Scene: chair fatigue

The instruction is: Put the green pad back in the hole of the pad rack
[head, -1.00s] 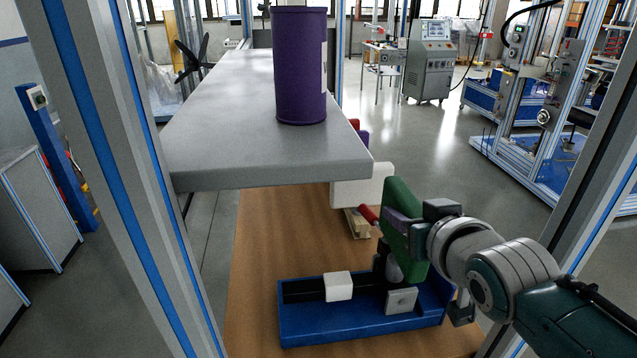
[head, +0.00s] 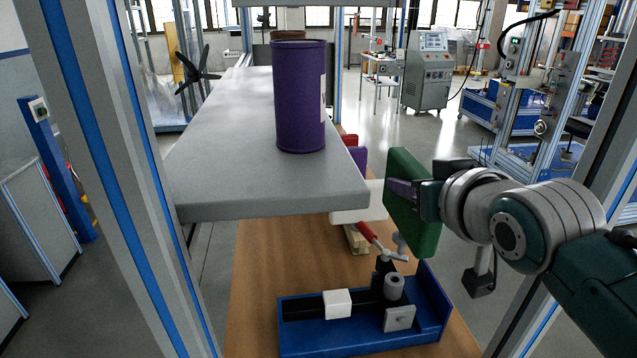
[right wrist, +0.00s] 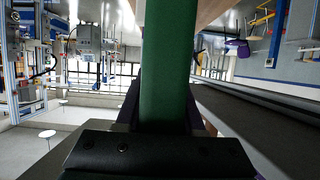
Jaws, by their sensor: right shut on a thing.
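My right gripper (head: 420,200) is shut on the green pad (head: 408,170) and holds it upright in the air, above and behind the blue base of a clamp fixture. In the right wrist view the green pad (right wrist: 168,70) runs up the middle between the fingers. I cannot make out a pad rack with certainty. Red, purple and white pieces (head: 360,205) show partly behind the grey slab, right of its edge, and the slab and pad hide part of them. My left gripper is not in view.
The blue fixture (head: 350,343) with a white block (head: 337,303) and red-handled clamp (head: 366,231) stands on the wooden table (head: 262,270). A grey slab (head: 225,180) carries a purple cylinder (head: 300,100). Metal frame posts (head: 130,150) stand at left and right.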

